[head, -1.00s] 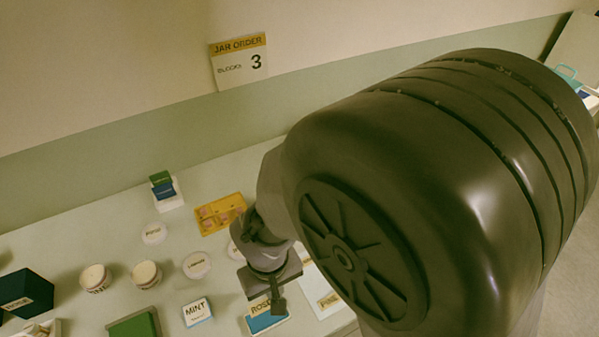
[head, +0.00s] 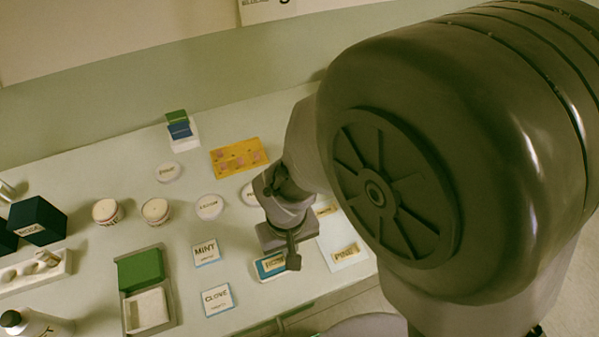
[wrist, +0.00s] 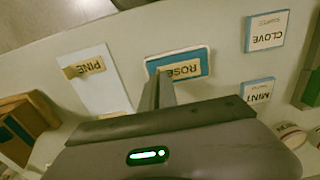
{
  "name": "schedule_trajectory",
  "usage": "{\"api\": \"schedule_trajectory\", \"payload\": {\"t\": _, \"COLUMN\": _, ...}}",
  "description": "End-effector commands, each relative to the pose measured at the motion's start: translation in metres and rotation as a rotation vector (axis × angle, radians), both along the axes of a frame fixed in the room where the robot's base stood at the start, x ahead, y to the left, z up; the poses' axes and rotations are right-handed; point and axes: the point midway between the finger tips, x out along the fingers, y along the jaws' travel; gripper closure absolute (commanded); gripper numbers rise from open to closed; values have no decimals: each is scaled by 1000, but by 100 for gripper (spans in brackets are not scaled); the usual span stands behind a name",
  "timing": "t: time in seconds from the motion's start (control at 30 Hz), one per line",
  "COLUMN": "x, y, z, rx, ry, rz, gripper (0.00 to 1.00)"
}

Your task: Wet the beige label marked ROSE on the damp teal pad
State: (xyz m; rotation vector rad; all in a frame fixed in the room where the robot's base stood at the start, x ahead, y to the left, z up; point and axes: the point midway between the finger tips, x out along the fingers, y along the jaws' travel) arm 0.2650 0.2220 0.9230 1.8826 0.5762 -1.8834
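The beige ROSE label (wrist: 182,71) shows at my fingertips in the wrist view and lies over the teal pad (wrist: 204,54) with its pale rim. In the head view the label (head: 272,264) and pad (head: 266,276) are at the front of the counter, partly covered by my gripper (head: 293,260). My gripper (wrist: 160,88) points down at the pad, its narrow fingers together at the label's end. The label appears gripped there; whether it touches the pad surface is unclear.
A beige PINE label (head: 345,251) lies on a white sheet beside the pad. MINT (head: 206,251) and CLOVE (head: 217,298) tiles are on its left. Round lids (head: 209,206), a yellow tray (head: 239,157) and a green-and-white tray (head: 173,308) stand around. The counter's front edge is close.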

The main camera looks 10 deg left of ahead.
Motion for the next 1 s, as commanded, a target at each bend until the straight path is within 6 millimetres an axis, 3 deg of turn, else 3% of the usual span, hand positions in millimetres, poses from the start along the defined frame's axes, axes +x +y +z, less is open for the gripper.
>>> {"api": "schedule_trajectory", "payload": {"t": 1.0, "x": 0, "y": 0, "z": -4, "rx": 0, "ry": 0, "rz": 0, "gripper": 100}}
